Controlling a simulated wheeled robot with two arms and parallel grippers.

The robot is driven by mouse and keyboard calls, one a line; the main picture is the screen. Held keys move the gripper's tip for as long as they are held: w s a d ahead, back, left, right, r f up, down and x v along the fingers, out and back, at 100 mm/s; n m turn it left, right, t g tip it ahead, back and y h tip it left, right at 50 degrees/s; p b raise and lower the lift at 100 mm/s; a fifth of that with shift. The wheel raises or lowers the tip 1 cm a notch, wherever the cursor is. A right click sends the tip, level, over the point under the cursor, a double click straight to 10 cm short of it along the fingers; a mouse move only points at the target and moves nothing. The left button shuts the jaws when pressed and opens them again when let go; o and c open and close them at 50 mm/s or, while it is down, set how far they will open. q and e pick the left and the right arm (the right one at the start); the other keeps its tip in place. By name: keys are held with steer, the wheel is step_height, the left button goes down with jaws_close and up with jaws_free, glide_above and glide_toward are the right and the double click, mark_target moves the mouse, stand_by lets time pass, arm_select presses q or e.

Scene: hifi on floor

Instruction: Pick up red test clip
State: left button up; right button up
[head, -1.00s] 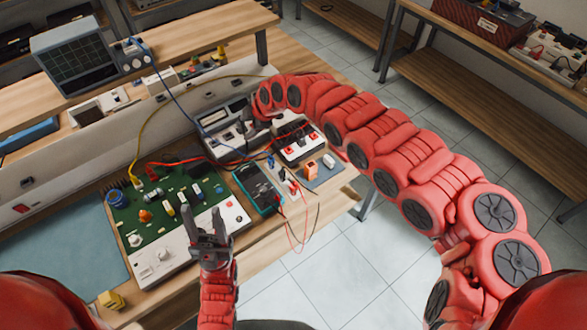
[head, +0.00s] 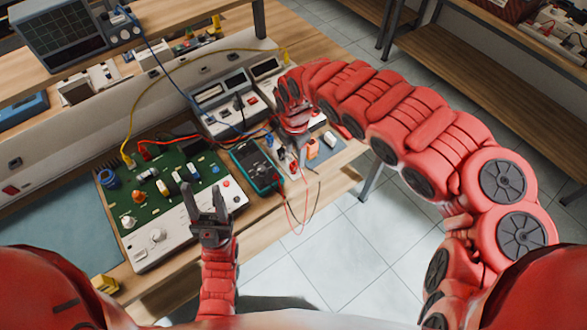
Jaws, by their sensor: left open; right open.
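A red clip (head: 145,150) sits at the back edge of the green circuit board (head: 150,205), with a red wire running right from it. Small red wire ends (head: 294,174) also show just below my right gripper; I cannot tell which is the test clip. My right gripper (head: 293,155) points down over the bench's right part, near the multimeter, and partly hides what is beneath it. Its finger gap is small and hard to see. My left gripper (head: 204,194) is open and empty, in front of the board's white panel.
A teal multimeter (head: 256,166) lies between the board and my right gripper. Grey instruments (head: 226,105) stand behind, with yellow and blue cables arching over. An orange block (head: 312,148) is right of the gripper. The tiled floor beyond the bench is clear.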

mark_target(293, 164)
steer(key=f, duration=0.3)
steer(key=f+p, duration=0.1)
steer(key=f, duration=0.1)
steer(key=shift+a, duration=0.3)
steer(key=shift+d+f, duration=0.15)
steer(key=shift+f, duration=0.4)
jaws_close()
